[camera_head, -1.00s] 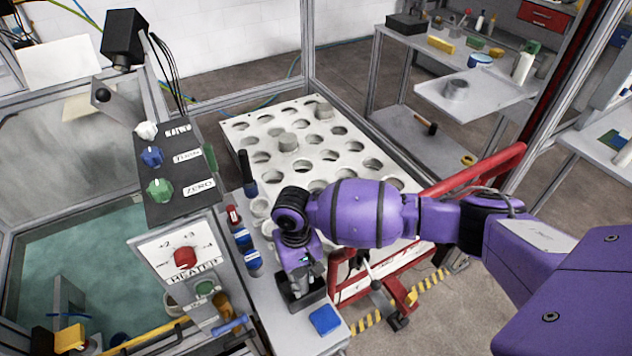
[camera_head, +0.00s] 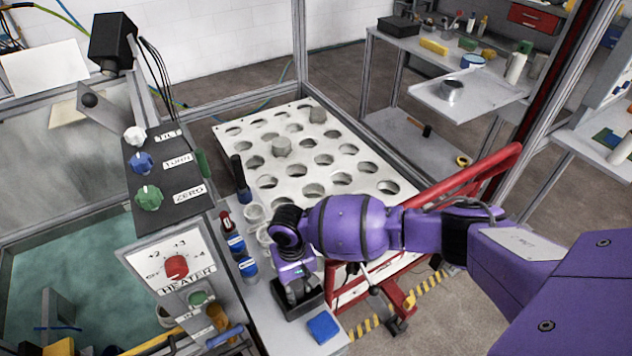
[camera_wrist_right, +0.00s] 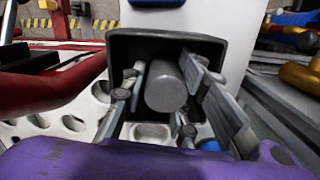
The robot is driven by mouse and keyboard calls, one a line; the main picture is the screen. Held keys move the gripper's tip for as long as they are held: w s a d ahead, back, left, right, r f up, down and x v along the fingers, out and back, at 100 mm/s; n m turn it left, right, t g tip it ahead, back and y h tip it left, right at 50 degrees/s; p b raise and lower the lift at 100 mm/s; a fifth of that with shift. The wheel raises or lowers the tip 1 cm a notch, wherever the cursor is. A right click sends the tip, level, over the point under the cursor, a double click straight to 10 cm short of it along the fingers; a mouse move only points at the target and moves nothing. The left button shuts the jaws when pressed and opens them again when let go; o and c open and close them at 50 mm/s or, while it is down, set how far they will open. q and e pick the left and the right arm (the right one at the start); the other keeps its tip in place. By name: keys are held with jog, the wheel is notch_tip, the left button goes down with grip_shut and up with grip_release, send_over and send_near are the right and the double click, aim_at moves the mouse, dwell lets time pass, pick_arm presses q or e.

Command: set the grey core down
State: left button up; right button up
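The grey core (camera_wrist_right: 166,88) is a short cylinder seen end-on in the right wrist view, inside a black open box (camera_wrist_right: 121,43). My right gripper (camera_wrist_right: 168,82) reaches down into this box, with one finger on each side of the core. The fingertips are very close to the core's sides; whether they touch it is unclear. In the head view, the right gripper (camera_head: 299,290) points down into the black box (camera_head: 302,309) at the table's front end, and the core is hidden there. My left gripper is out of view.
A blue block (camera_head: 323,326) lies just in front of the box. A red frame (camera_head: 470,183) stands to the right. The heater panel (camera_head: 170,262) stands left.

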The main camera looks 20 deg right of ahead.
jog(key=shift+w+r, duration=0.15)
jog(key=shift+r, duration=0.05)
notch_tip(320, 180, up, 12)
jog(key=w+p, duration=0.1)
dwell(0.5)
jog(key=shift+a, duration=0.1)
dwell(0.3)
